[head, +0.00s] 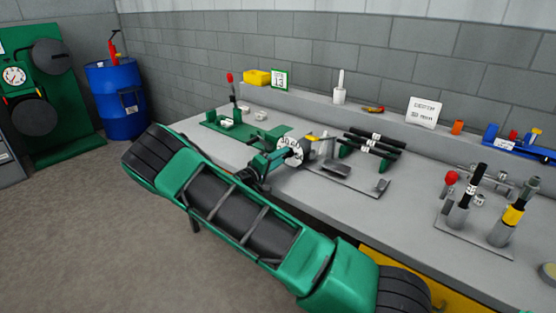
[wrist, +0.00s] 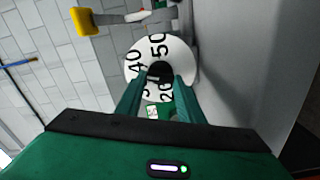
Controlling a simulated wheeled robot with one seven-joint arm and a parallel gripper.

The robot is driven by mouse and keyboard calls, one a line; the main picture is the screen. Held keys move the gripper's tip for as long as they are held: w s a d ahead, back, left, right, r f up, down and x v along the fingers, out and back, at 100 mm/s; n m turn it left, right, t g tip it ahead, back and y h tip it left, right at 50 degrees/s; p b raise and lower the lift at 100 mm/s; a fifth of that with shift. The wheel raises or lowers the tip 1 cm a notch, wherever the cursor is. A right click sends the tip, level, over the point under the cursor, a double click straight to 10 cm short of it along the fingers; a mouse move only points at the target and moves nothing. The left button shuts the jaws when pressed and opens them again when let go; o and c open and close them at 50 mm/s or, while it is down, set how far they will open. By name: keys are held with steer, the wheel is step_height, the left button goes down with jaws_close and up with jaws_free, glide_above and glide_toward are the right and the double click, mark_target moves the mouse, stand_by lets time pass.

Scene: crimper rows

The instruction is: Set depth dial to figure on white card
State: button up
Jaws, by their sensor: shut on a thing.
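The depth dial is a white disc with black figures, on a bench device in the head view (head: 291,149). In the wrist view, the dial (wrist: 140,62) shows 40, 50 and 20 around a dark hub; other figures are partly hidden by my fingers. My gripper (wrist: 160,80) is shut on the dial's hub, one green finger on each side. In the head view, my gripper (head: 276,160) meets the dial from the left. The white card (head: 424,111) leans at the back of the bench; its lower line looks like "30 mm", but the print is small and unsure.
Black rods (head: 372,145) lie on a green rack right of the dial. Upright tools (head: 462,205) stand farther right. A green base with a red-topped lever (head: 231,95) is at left. A yellow lever end (wrist: 84,22) sits near the dial.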

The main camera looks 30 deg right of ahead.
steer(key=n, duration=0.5)
steer(key=shift+f+n, duration=0.15)
steer(key=shift+n, duration=0.15)
steer(key=shift+f+n, duration=0.15)
steer(key=shift+n, duration=1.95)
steer(key=shift+a+f, duration=0.1)
steer(key=o, duration=1.1)
steer(key=shift+c, duration=0.2)
steer(key=v, duration=1)
steer(key=shift+a, duration=0.35)
